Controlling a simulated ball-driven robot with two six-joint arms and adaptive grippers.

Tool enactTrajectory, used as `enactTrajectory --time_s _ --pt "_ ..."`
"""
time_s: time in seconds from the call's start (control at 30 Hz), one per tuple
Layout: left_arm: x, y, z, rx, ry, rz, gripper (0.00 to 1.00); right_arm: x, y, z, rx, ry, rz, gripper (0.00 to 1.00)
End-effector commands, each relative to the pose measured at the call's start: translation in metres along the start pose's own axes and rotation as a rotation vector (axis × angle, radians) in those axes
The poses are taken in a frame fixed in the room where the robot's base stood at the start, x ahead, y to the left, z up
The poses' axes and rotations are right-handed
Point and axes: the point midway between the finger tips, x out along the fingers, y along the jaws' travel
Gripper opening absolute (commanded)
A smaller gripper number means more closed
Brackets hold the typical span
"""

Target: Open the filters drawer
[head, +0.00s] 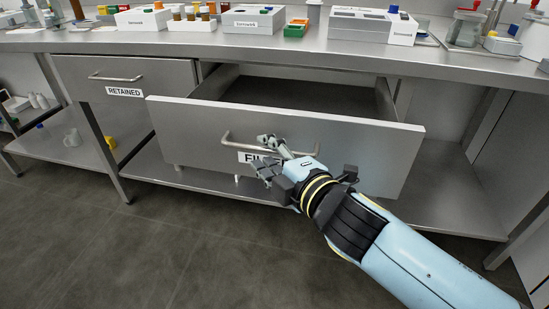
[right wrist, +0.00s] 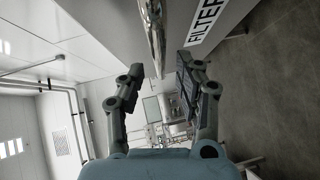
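The filters drawer (head: 370,150) is pulled well out from under the bench in the head view, and its dark inside shows empty where I can see it. Its bar handle (head: 228,143) is on the front, above a label starting "FI", partly hidden by my gripper. My right gripper (head: 266,155) is at the handle. In the right wrist view, the fingers (right wrist: 158,75) stand apart, with the handle (right wrist: 155,35) running between their tips and no clear contact. The label (right wrist: 205,25) reads "FILTER" there, cut off. My left gripper is not in view.
The closed RETAINED drawer (head: 125,78) is to the left. The benchtop (head: 300,50) above carries white boxes, coloured blocks and jars. The floor (head: 130,250) in front is clear.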

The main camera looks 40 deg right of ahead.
Motion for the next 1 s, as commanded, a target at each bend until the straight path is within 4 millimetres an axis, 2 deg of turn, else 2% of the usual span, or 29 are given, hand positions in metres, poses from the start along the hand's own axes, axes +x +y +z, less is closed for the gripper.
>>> enactTrajectory --time_s 0.1,0.33,1.0 --pt "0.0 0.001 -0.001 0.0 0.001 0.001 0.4 -0.024 -0.001 0.0 -0.002 0.001 -0.002 0.34" --pt "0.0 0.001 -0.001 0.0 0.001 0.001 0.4 -0.041 0.0 0.0 -0.001 0.0 0.0 0.34" --pt "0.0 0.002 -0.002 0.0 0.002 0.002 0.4 -0.043 0.002 -0.001 0.001 0.001 0.003 0.34"
